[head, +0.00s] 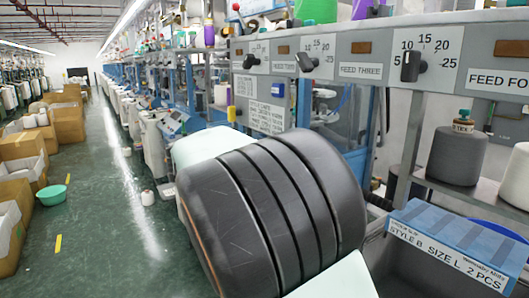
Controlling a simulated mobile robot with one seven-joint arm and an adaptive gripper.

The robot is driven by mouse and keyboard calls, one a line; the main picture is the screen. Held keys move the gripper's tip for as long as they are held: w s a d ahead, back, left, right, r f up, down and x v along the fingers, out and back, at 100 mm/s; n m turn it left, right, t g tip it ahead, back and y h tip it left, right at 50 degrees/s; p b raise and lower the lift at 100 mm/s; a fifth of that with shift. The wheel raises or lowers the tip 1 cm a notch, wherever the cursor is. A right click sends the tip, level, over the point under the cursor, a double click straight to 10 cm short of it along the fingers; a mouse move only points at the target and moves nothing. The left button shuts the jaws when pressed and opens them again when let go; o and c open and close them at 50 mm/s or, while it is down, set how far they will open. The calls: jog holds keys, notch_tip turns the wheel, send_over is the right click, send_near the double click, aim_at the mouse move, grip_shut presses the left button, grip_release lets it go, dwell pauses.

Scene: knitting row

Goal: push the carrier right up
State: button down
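No part in this view can be clearly told as the carrier. A grey feed panel (352,62) runs across the upper right, with dark knobs on numbered scales, among them one (411,65) left of the "FEED FO…" label and one (307,62) left of "FEED THREE". A small red ball-topped lever (236,7) stands above the panel's left end. A yellow-handled part (231,113) hangs near the panel's left edge. My own large dark, banded arm link fills the centre and hides what is behind it. My gripper is not in view.
A grey cone of yarn (454,155) stands on a metal shelf at right. A blue-lidded box (455,236) labelled "STYLE B SIZE L 2 PCS" is below. Cardboard boxes (66,126) and a green basin (51,195) stand left of the open green aisle floor (100,230).

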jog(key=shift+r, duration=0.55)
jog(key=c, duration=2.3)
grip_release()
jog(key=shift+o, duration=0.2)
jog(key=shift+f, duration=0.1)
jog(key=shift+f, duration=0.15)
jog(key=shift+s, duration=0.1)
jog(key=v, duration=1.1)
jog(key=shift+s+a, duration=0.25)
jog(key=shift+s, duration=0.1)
